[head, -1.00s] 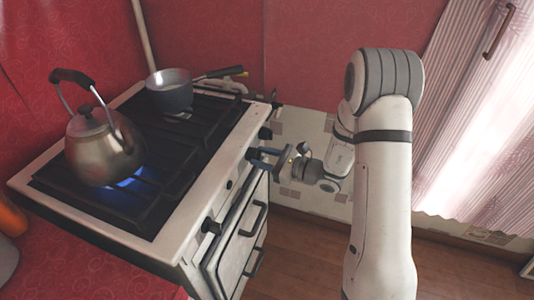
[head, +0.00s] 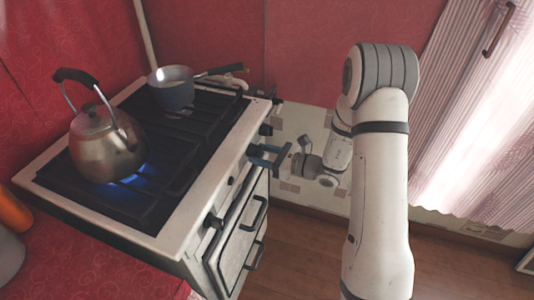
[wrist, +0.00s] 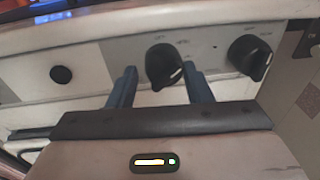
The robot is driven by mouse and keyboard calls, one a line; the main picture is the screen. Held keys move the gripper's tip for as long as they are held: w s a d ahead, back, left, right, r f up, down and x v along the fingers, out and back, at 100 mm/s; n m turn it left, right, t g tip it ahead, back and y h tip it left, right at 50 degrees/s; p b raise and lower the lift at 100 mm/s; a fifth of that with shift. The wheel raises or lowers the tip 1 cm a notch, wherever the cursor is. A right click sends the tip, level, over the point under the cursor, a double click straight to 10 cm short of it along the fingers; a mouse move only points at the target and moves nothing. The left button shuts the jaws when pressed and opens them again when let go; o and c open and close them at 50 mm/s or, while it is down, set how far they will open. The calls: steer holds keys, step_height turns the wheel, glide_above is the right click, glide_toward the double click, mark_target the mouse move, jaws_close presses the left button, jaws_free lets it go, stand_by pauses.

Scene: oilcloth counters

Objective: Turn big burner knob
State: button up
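The stove (head: 178,232) stands at left, with dark knobs along its front panel. In the wrist view a black knob (wrist: 164,64) with a white mark is between my two blue fingers. A second similar knob (wrist: 250,57) is to its right. My gripper (wrist: 158,72) is open at the front panel. The right fingertip is very near the knob's edge; I cannot tell if they touch. My gripper also shows in the head view (head: 262,156), beside the far end of the panel. The frames do not show clearly which knob serves the big burner.
A metal kettle (head: 104,150) stands over a blue flame at the stove's near left. A pot (head: 172,90) stands on the far burner, its handle pointing right. A small black button (wrist: 61,74) is left of the knobs. Oven door handles (head: 255,218) stick out below.

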steer(key=o, duration=0.3)
steer(key=shift+o, duration=0.2)
steer(key=v, duration=0.7)
steer(key=shift+d, duration=0.4)
steer(key=shift+s+r, duration=0.1)
